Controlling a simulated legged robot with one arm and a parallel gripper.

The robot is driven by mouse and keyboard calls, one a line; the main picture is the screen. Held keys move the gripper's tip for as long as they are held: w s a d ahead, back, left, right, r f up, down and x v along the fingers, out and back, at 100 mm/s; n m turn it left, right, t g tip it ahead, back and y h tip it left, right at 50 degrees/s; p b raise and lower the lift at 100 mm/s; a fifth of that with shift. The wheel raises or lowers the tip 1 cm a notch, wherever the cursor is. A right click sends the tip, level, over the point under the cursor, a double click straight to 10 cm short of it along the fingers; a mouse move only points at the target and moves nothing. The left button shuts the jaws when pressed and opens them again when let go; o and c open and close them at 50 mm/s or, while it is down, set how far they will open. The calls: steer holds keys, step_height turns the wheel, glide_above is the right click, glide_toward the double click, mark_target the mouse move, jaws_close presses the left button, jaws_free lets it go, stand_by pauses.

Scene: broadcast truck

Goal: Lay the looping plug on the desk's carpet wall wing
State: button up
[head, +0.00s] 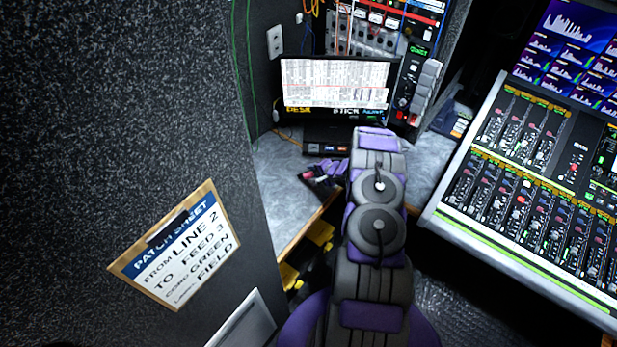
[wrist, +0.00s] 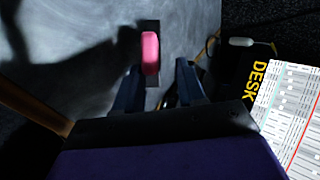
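A small pink block-like piece (wrist: 150,52) on a dark strip shows against the grey desk top in the wrist view. I cannot tell for sure whether it is the looping plug. My gripper (wrist: 158,75) has its two fingers apart, with the pink piece just beyond and between the tips, and no finger visibly touching it. In the head view my gripper (head: 318,178) is low over the left part of the desk, near the carpet wall (head: 120,120). The grey desk wing (head: 283,185) runs along that wall and is mostly bare. My arm hides part of the desk.
A lit monitor (head: 335,85) stands at the back of the desk, with a black box (head: 327,140) before it. A mixing console (head: 540,170) fills the right. A patch sheet clipboard (head: 180,245) hangs on the carpet wall. A yellow cable (wrist: 212,45) lies near the monitor.

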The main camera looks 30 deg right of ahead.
steer(key=p+v, duration=0.1)
steer(key=v, duration=0.2)
steer(key=shift+w+r, duration=0.1)
steer(key=shift+r, duration=0.1)
steer(key=shift+s+r, duration=0.15)
steer(key=shift+s, duration=0.25)
step_height(320, 180, up, 8)
steer(key=s+p, duration=0.2)
steer(key=p, duration=0.3)
steer(key=shift+s+d, duration=0.15)
steer(key=shift+d, duration=0.05)
